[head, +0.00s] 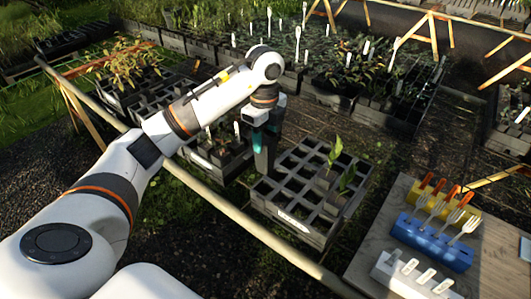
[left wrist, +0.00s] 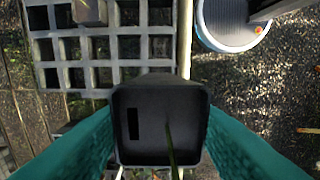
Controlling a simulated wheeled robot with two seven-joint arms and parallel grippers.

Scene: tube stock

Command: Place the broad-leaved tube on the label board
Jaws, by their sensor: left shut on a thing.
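My left gripper (head: 265,130) is shut on a dark square tube (head: 264,158), held above the left edge of a grey crate. In the left wrist view the tube (left wrist: 150,125) sits between the teal fingers (left wrist: 160,138), with a thin green strip in front of it; its leaves cannot be made out. Two leafy seedlings (head: 334,155) (head: 346,178) stand in the grey crate. A wooden board (head: 365,248) lies at the right, with coloured blocks on it; I cannot tell whether it is the label board. My right gripper is not in view.
The grey gridded crate (head: 293,222) has many empty cells and a white label. Yellow (head: 466,218), blue (head: 420,238) and white (head: 390,273) blocks hold upright tools or labels. A wooden rail (head: 235,215) runs in front of the crate. Trays of plants stand behind.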

